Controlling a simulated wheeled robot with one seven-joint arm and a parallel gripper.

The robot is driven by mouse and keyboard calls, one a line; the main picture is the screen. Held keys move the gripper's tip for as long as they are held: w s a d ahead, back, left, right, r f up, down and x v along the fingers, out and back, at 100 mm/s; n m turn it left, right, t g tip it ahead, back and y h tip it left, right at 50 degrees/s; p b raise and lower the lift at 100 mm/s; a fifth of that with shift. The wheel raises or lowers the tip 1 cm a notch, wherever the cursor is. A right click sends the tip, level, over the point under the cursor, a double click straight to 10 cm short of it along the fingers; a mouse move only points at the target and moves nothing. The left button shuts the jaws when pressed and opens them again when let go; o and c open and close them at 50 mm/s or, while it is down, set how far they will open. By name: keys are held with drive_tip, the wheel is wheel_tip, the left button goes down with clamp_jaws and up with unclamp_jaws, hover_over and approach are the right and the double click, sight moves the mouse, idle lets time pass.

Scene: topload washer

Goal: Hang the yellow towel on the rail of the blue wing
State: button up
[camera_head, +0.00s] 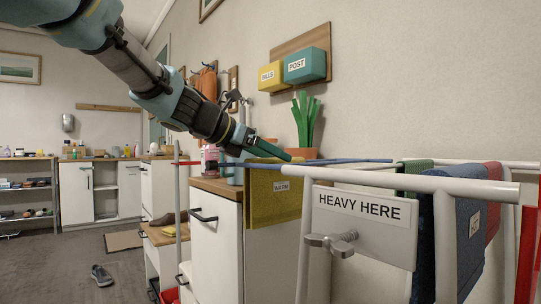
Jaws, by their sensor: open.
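The yellow towel (262,197), with a label reading WARM, hangs draped at the blue rail of the wing (345,161), toward its left end. Its back side is hidden. My gripper (272,149) comes down from the upper left and is open. Its fingertips are at the top edge of the towel; I cannot tell whether they touch it. Nothing shows held between the fingers.
A white rack frame (440,184) with a HEAVY HERE plate (360,213) and a screw knob stands in front right. Green, blue (470,235) and red towels hang on it. A white cabinet (215,245) stands behind the yellow towel. A potted plant (305,120) is behind the rail.

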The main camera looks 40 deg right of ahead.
drive_tip(key=shift+a, duration=0.15)
drive_tip(key=p+v, duration=0.2)
drive_tip(key=v, duration=0.8)
drive_tip(key=shift+a+r, duration=0.1)
drive_tip(key=shift+a, duration=0.15)
